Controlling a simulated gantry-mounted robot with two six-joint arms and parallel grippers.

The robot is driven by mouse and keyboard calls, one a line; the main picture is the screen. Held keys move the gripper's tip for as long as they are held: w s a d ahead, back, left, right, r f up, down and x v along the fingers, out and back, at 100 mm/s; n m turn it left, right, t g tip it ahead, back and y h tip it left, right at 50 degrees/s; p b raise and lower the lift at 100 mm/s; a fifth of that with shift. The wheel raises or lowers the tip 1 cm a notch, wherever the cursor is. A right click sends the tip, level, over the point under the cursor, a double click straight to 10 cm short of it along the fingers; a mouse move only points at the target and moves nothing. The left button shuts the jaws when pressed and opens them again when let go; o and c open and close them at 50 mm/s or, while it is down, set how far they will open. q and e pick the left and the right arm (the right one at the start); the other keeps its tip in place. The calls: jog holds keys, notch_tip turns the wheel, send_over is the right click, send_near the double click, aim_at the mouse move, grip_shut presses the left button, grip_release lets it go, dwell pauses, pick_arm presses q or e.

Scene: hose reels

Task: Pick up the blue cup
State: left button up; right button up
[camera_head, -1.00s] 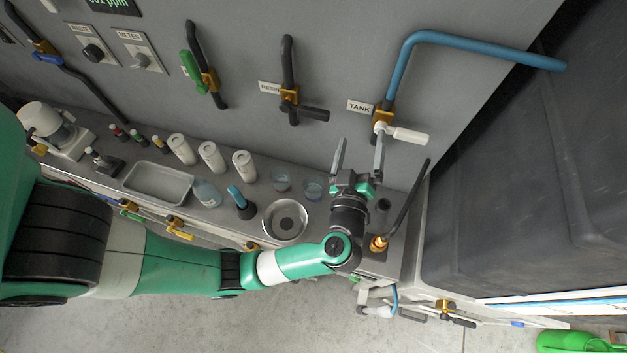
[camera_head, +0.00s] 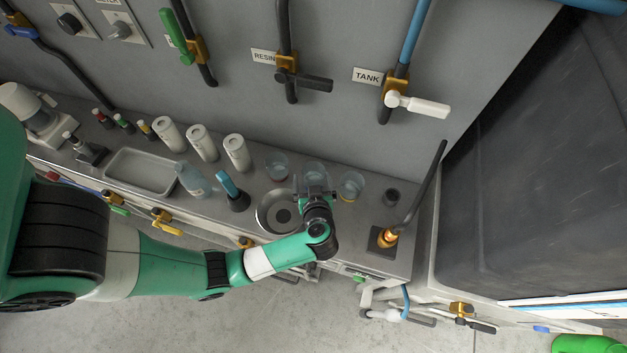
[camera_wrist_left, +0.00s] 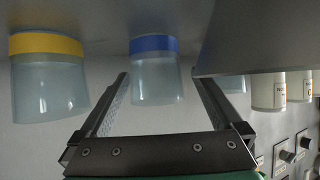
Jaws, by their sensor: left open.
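The blue cup (camera_wrist_left: 154,75) is a clear cup with a blue band, seen upside down in the left wrist view. It appears between the fingertips of my left gripper (camera_wrist_left: 165,80), which is open and empty. In the head view the blue cup (camera_head: 315,170) is the middle of three clear cups on the counter, just beyond my left gripper (camera_head: 315,190) and partly hidden by it. I cannot tell whether the fingers reach around it. My right gripper is not in view.
A yellow-banded cup (camera_head: 351,186) stands close on the right and another clear cup (camera_head: 276,166) on the left. A round basin (camera_head: 270,213) lies nearer. White canisters (camera_head: 236,152) stand further left. A black pipe (camera_head: 425,185) rises at the right. The wall is behind.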

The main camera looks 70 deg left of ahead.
aim_at(313, 171)
pick_arm(q)
jog(key=b+x, duration=0.1)
jog(key=x, duration=0.1)
jog(key=b+x, duration=0.2)
jog(key=shift+w+f+b, duration=0.25)
jog(key=shift+f+b, duration=0.05)
jog(key=shift+f, duration=0.05)
jog(key=shift+w+a, duration=0.1)
jog(key=shift+a, duration=0.3)
jog(key=shift+c, duration=0.2)
jog(key=c, duration=1.3)
jog(key=shift+o, duration=0.2)
jog(key=shift+r, duration=0.1)
